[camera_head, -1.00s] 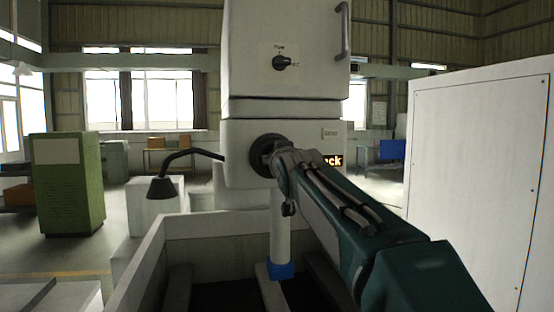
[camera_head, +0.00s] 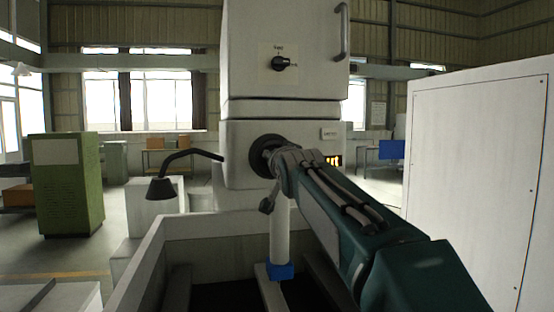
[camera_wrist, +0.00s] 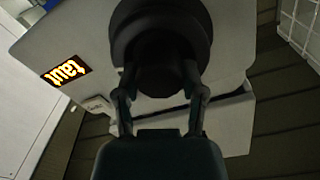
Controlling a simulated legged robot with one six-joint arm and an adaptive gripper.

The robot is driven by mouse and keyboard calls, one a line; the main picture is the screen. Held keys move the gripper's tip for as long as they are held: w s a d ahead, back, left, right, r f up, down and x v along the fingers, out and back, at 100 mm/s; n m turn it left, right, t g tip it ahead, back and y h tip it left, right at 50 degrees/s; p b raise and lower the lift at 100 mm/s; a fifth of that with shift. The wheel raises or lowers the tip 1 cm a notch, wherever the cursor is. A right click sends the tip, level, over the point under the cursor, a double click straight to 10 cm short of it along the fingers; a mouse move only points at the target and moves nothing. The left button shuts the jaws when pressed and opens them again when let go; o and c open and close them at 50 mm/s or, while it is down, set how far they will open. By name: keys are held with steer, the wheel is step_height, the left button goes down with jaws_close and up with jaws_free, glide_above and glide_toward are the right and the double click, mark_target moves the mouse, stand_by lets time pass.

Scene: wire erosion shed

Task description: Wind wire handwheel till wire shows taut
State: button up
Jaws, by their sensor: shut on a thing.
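The black round handwheel (camera_head: 258,152) sits on the front of the white machine head. In the wrist view the handwheel (camera_wrist: 135,30) fills the top centre, tilted by the camera's roll. My gripper (camera_wrist: 160,85) is shut on its dark central hub, one finger on each side. In the head view my gripper (camera_head: 278,162) meets the wheel from the right and hides part of it.
A rotary selector (camera_head: 281,64) is on the upper panel. A black bent lamp (camera_head: 160,187) reaches out at left. The pale tank wall (camera_head: 200,225) stands below the head, and a large white cabinet (camera_head: 480,170) closes off the right side.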

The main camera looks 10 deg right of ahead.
steer(key=shift+w+f+m, duration=0.15)
steer(key=shift+f+m, duration=0.1)
steer(key=shift+m, duration=0.55)
steer(key=o, duration=1)
steer(key=shift+c, duration=0.2)
steer(key=shift+o, duration=1)
steer(key=shift+w, duration=0.15)
steer(key=shift+a, duration=0.1)
